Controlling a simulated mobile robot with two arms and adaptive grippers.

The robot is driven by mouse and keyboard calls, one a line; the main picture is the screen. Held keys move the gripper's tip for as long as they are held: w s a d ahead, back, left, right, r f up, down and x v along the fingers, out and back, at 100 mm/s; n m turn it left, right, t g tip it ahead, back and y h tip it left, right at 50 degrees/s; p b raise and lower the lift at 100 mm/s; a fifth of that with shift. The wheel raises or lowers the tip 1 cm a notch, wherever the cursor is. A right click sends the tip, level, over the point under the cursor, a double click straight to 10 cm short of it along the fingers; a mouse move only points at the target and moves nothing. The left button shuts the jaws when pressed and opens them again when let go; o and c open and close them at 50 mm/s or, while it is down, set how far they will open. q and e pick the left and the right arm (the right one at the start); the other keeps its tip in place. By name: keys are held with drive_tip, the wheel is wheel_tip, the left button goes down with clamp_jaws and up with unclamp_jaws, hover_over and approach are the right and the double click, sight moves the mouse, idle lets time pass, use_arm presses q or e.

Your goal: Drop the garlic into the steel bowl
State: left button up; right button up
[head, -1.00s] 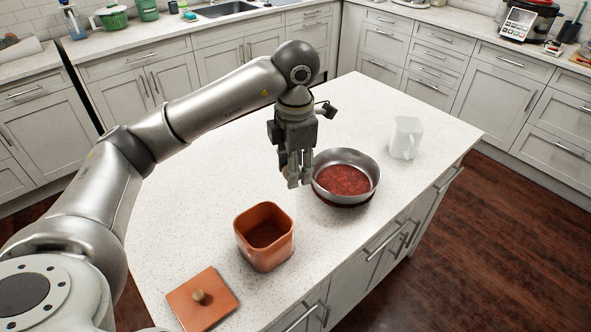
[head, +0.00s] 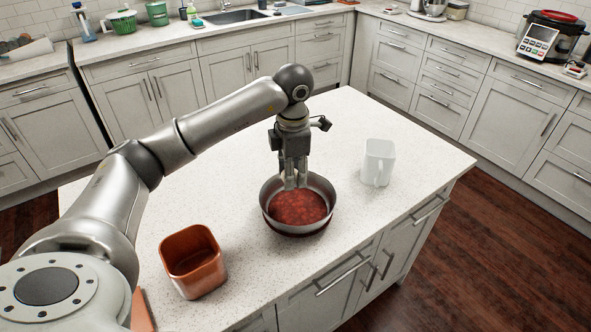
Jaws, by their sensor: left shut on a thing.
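The steel bowl (head: 324,190), with a red sauce-like filling (head: 298,208), stands on the white island counter. My left gripper (head: 294,186) points down from above, with its fingertips at the bowl's back inner side, over the red filling. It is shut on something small. The garlic cannot be made out in this view; the fingers hide what they hold. My right gripper is not in view.
A white mug (head: 378,163) stands right of the bowl. An open orange canister (head: 194,262) stands at the front left, with its lid (head: 142,310) partly hidden by my arm. The counter (head: 345,225) is clear between them.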

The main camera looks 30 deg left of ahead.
sight(295, 173)
use_arm(q)
wheel_tip(295, 173, down, 4)
drive_tip(key=shift+w+d+r+b, duration=0.15)
drive_tip(key=shift+b, duration=0.8)
drive_tip(key=shift+f, duration=0.4)
drive_tip(key=o, duration=1)
drive_tip(key=shift+o, duration=0.2)
drive_tip(key=shift+r, duration=0.2)
drive_tip(key=r, duration=1.1)
drive_tip(key=shift+s+d+r, duration=0.2)
drive_tip(key=shift+r, duration=0.1)
